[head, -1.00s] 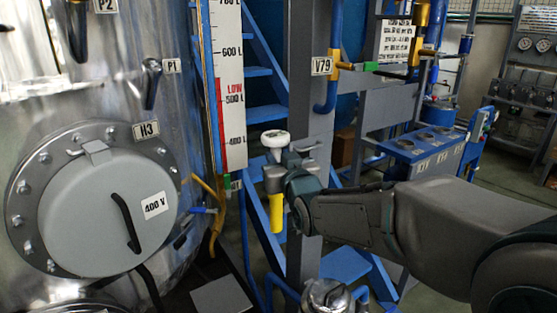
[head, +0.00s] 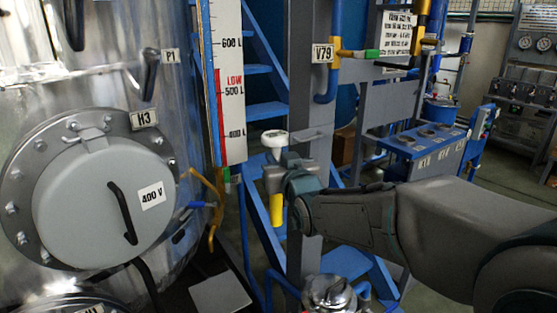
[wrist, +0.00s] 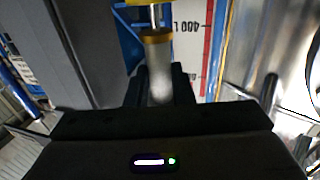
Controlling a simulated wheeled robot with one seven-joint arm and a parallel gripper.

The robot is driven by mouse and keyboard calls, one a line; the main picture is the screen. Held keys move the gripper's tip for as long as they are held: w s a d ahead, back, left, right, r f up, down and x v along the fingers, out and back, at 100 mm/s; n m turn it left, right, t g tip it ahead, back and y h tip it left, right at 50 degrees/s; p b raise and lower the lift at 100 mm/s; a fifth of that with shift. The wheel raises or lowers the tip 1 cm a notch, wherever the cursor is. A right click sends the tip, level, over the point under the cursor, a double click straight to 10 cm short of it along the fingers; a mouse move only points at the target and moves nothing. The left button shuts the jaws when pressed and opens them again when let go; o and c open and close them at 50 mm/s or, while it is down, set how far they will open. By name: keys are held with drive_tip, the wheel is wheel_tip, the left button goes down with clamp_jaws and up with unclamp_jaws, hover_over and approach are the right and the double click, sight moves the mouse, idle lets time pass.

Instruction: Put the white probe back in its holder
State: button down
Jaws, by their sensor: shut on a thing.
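The probe has a white rounded head (head: 275,139) and a yellow lower end (head: 277,211), and it hangs about upright in front of the blue stairs. My gripper (head: 272,180) is shut on its middle part, between head and yellow end. In the wrist view, my gripper (wrist: 159,85) has a dark finger on each side of a pale cylinder with a yellow band (wrist: 157,37). I cannot pick out the probe's holder for certain.
A large metal vessel with a round hatch (head: 95,200) stands at left, beside a level scale (head: 229,90). A grey post (head: 311,110) stands close behind my gripper. A blue box with several round openings (head: 425,143) is at right. A metal-topped item (head: 328,292) sits below.

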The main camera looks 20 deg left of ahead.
drive_tip(key=shift+f+b, duration=1.1)
drive_tip(key=shift+b, duration=0.05)
drive_tip(key=c, duration=1.2)
unclamp_jaws()
drive_tip(key=shift+o, duration=0.2)
drive_tip(key=v, duration=1.3)
drive_tip(key=shift+s+d, duration=0.25)
drive_tip(key=shift+s, duration=0.1)
